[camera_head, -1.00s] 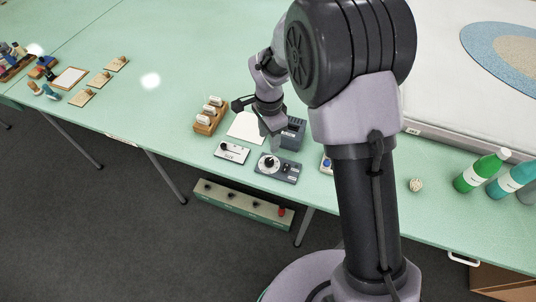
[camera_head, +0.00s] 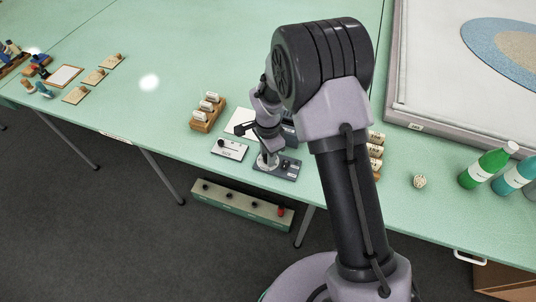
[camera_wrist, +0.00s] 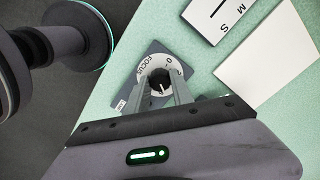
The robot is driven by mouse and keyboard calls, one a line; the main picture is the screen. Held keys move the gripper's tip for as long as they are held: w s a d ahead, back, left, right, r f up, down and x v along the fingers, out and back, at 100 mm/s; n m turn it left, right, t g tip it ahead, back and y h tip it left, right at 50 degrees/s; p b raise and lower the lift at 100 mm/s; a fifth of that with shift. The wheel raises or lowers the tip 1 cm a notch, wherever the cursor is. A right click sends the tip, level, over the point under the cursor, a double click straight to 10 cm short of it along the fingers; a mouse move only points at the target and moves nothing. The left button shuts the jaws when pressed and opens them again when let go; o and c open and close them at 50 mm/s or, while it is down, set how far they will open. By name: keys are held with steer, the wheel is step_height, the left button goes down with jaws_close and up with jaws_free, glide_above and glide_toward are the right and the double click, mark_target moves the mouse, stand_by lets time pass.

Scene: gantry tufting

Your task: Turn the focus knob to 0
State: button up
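The focus panel (camera_head: 290,172) is a dark grey plate near the table's front edge. In the wrist view the panel (camera_wrist: 140,66) carries the word FOCUS and a white round dial (camera_wrist: 152,65) with a 0 mark. The black focus knob (camera_wrist: 160,82) stands in the dial's middle. My gripper (camera_wrist: 163,88) is over it, with one finger on each side of the knob and the fingers apart. I cannot tell whether they touch it. In the head view my gripper (camera_head: 268,160) hides the knob. The knob's exact setting is unclear.
A white panel (camera_head: 229,149) with a slider lies left of the focus panel. A white sheet (camera_head: 238,120) and a dark box (camera_head: 290,128) lie behind. Wooden racks (camera_head: 207,114) stand left and right. A green bottle (camera_head: 487,165) stands far right.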

jaws_close()
steer(key=n, duration=0.6)
steer(key=n+p, duration=0.1)
steer(key=n, duration=0.5)
steer(key=shift+n, duration=0.4)
steer(key=n+p, duration=0.1)
steer(key=n, duration=0.5)
steer(key=shift+p, duration=0.35)
steer(key=n+p, duration=0.1)
steer(key=n, duration=0.6)
